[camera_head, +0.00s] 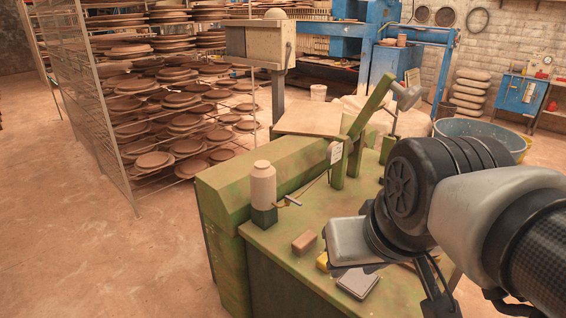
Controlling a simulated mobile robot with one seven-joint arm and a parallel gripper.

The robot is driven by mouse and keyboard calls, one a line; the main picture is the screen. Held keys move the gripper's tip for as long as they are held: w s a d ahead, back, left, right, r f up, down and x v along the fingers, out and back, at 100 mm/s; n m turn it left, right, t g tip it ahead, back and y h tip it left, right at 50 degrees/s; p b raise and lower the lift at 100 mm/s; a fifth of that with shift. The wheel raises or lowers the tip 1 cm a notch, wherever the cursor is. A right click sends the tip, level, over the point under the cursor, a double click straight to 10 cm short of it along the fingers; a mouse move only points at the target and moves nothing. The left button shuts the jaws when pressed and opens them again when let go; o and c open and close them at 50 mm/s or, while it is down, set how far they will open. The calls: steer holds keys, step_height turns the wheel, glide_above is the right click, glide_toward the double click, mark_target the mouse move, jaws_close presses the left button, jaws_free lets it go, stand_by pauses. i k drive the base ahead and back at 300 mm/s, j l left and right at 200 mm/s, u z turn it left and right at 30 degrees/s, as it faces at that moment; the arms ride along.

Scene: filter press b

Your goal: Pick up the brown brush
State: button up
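A small brown block (305,242) lies on the green bench top near its left edge. It may be the brown brush, but no bristles or handle can be made out. Part of another brownish thing (408,266) shows just under my wrist, mostly hidden. My arm comes in from the right, and my wrist hangs over the bench, to the right of the brown block and apart from it. A dark part of my gripper (437,299) shows at the bottom edge. The fingertips are not clearly visible, so its opening cannot be judged.
The green bench (275,260) also holds a yellow thing (322,262), a grey flat box (357,283), a pale bottle-shaped thing (263,185) on a dark block, and a lamp (405,95). A rack (130,150) of brown discs stands left. The left floor is clear.

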mark_target(306, 242)
steer(key=i+j+z, duration=0.1)
steer(key=z, duration=0.35)
steer(key=i+j+z, duration=0.1)
steer(key=j+z, duration=0.5)
steer(key=z, duration=0.25)
steer(key=j+z, duration=0.4)
steer(key=j, duration=0.15)
steer(key=j+z, duration=0.35)
steer(key=j, duration=0.25)
